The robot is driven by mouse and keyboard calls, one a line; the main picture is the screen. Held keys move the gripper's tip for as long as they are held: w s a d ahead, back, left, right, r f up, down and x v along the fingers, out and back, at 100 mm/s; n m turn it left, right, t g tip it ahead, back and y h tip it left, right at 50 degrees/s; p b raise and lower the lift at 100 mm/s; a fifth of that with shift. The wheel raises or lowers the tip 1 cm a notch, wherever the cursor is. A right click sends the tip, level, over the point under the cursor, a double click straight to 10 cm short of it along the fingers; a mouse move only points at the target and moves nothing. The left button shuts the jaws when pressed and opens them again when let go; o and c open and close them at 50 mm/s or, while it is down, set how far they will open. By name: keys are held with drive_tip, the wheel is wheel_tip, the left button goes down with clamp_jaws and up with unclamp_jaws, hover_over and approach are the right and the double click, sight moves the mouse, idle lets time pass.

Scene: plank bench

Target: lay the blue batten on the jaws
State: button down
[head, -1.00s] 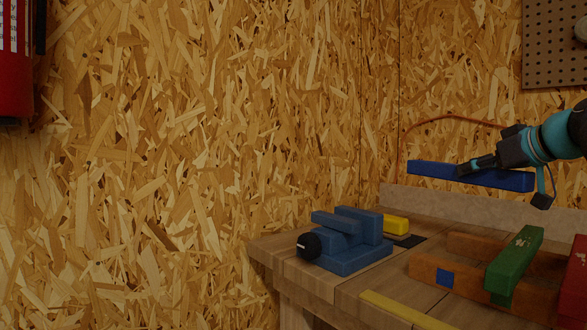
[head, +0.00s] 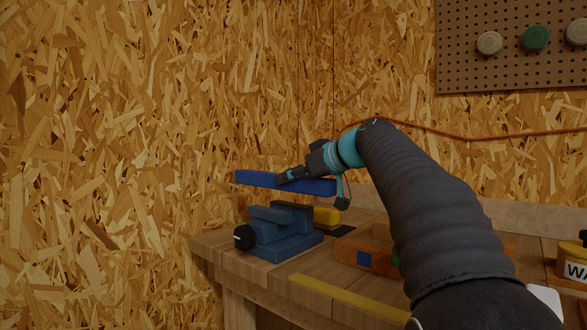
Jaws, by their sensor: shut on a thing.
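The blue batten (head: 255,179) is a long dark-blue bar. My gripper (head: 288,177) is shut on it near its middle and holds it about level in the air. The jaws are the upper parts of a blue vise (head: 285,242) at the bench's left end, with a black knob (head: 243,237) facing left. The batten shows above the vise in the picture, with a narrow gap between them. How far it is from the jaws in depth I cannot tell. The batten's middle is partly hidden by my gripper.
A yellow block (head: 326,216) sits behind the vise. A yellow strip (head: 340,299) runs along the bench front. A yellow tin (head: 573,266) stands far right.

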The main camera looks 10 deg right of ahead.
drive_tip(key=shift+f+b, duration=1.7)
drive_tip(key=shift+f, duration=0.75)
drive_tip(key=shift+s, duration=0.15)
drive_tip(key=shift+f+b, duration=0.35)
drive_tip(key=shift+b, duration=0.2)
drive_tip(key=c, duration=0.7)
unclamp_jaws()
drive_tip(key=shift+o, duration=0.2)
